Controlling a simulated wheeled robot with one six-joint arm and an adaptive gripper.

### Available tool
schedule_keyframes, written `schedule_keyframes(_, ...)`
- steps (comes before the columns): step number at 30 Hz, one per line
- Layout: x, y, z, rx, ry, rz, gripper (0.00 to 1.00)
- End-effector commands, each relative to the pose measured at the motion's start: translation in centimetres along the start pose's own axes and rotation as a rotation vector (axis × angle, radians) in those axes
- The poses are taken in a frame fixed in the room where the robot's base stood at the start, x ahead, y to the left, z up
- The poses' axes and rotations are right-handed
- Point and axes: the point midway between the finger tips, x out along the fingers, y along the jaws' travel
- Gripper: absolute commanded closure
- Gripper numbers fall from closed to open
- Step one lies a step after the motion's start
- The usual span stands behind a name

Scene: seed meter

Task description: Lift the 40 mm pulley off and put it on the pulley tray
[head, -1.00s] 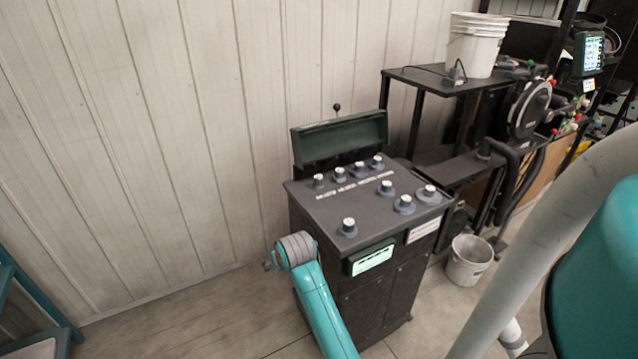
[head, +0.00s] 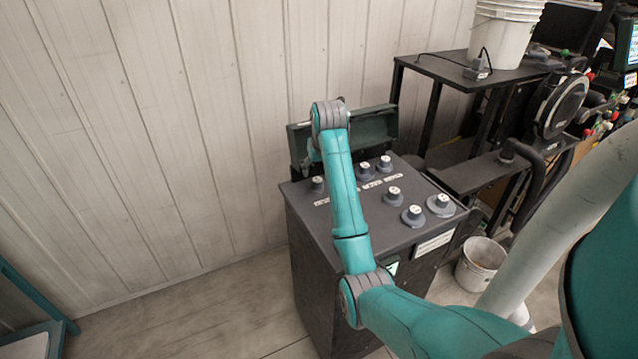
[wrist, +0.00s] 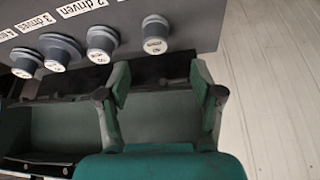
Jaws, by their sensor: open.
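Several small grey pulleys with white tops stand on the dark cabinet top (head: 425,240). Their size marks are too small to read, so I cannot tell which is the 40 mm one. In the wrist view a row of them shows, with one pulley (wrist: 155,35) at its right end and another pulley (wrist: 102,43) beside it. My gripper (wrist: 160,82) is open and empty, its fingers apart, just short of the right-end pulley. A green open trough (wrist: 65,125) lies below and between the fingers; I cannot tell whether it is the pulley tray.
Printed labels such as "2 driven" (wrist: 82,7) lie by the row. More pulleys, such as a larger one (head: 440,205), stand at the cabinet's right. A shelf with white buckets (head: 505,35) and a floor bucket (head: 481,265) are at right. A panelled wall (head: 180,130) stands behind.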

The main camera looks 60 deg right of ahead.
Motion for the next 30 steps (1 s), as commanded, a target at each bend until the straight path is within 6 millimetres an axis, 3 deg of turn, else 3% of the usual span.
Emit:
schedule_keyframes(3, 1.6, 0.0, 0.0, 0.000, 0.000, 0.000, 0.34)
schedule_keyframes(11, 3.4, 0.2, 0.1, 0.000, 0.000, 0.000, 0.34)
schedule_keyframes(19, 7.0, 0.6, 0.1, 0.000, 0.001, 0.000, 0.34)
schedule_keyframes(29, 7.8, 0.6, 0.1, 0.000, 0.003, 0.000, 0.34)
schedule_keyframes(30, 7.8, 0.6, 0.1, 0.000, 0.003, 0.000, 0.39)
